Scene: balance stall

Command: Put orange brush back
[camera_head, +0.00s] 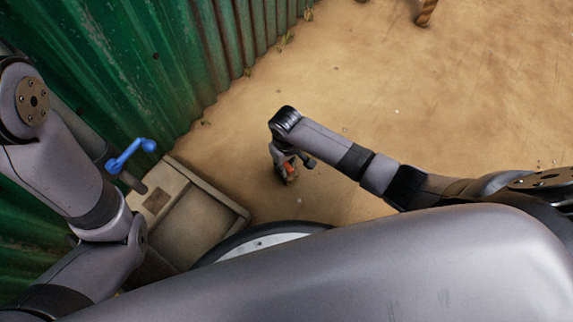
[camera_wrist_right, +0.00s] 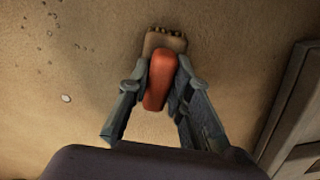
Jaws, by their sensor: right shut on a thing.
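The orange brush (camera_wrist_right: 159,80) sits between the fingers of my right gripper (camera_wrist_right: 161,88) in the right wrist view, and the fingers are shut on it. Its orange body points toward the gripper, and a tan end with a notched edge shows beyond it. In the head view my right gripper (camera_head: 290,164) points down over the sandy ground, with a small bit of the orange brush (camera_head: 291,178) showing below it. I cannot tell whether the brush touches the ground. My left gripper is not in the head view; only my left arm shows at the left.
A shallow wooden tray or box (camera_head: 205,224) stands at lower left, its edge also showing in the right wrist view (camera_wrist_right: 297,110). A blue handle-like thing (camera_head: 131,155) is near it. A green corrugated wall (camera_head: 120,60) closes the left side. Open sand (camera_head: 420,100) lies right.

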